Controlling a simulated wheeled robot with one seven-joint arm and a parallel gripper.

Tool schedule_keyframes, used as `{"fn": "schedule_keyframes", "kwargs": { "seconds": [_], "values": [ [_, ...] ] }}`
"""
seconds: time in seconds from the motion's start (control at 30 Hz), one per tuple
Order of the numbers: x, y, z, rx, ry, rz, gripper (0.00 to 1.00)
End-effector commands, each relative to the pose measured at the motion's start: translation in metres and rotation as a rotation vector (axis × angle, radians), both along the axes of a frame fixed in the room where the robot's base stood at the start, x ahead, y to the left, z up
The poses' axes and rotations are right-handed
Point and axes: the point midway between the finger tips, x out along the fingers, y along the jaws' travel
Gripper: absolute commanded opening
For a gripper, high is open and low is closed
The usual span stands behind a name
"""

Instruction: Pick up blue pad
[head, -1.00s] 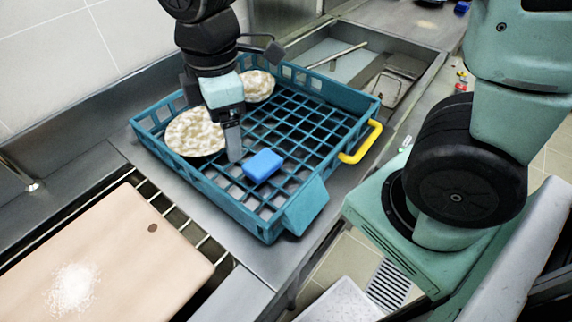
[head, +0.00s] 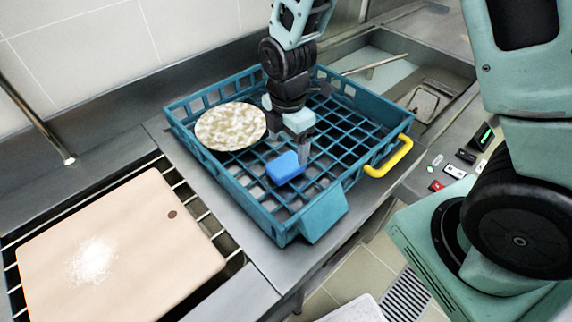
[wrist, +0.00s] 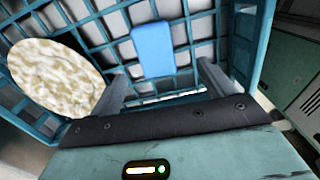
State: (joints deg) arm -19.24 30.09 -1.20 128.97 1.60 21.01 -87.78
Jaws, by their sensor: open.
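The blue pad (head: 285,167) lies on the grid floor of the teal crate (head: 330,218), toward its front. My gripper (head: 305,158) is inside the crate, just behind and beside the pad in the head view. In the wrist view the blue pad (wrist: 153,49) lies ahead of my open gripper (wrist: 160,82), beyond and between the two spread fingers. Nothing is between the fingers, and the pad appears apart from them. One finger is partly hidden in the head view.
A round dish with a speckled pale top (head: 231,126) sits in the crate left of my gripper. The crate has a yellow handle (head: 389,157) at right. A cutting board (head: 130,245) with white powder lies at left. A sink (head: 400,85) is behind.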

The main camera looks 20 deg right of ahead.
Motion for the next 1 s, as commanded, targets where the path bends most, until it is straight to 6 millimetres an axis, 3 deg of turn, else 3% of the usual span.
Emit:
{"fn": "schedule_keyframes", "kwargs": {
  "seconds": [0.37,0.7,1.0],
  "values": [
    [0.002,0.001,-0.026,0.0,0.002,0.0,0.82],
    [0.008,0.001,-0.064,0.001,0.001,0.0,0.82],
    [0.008,0.001,-0.069,0.001,-0.001,0.0,0.82]
  ]
}}
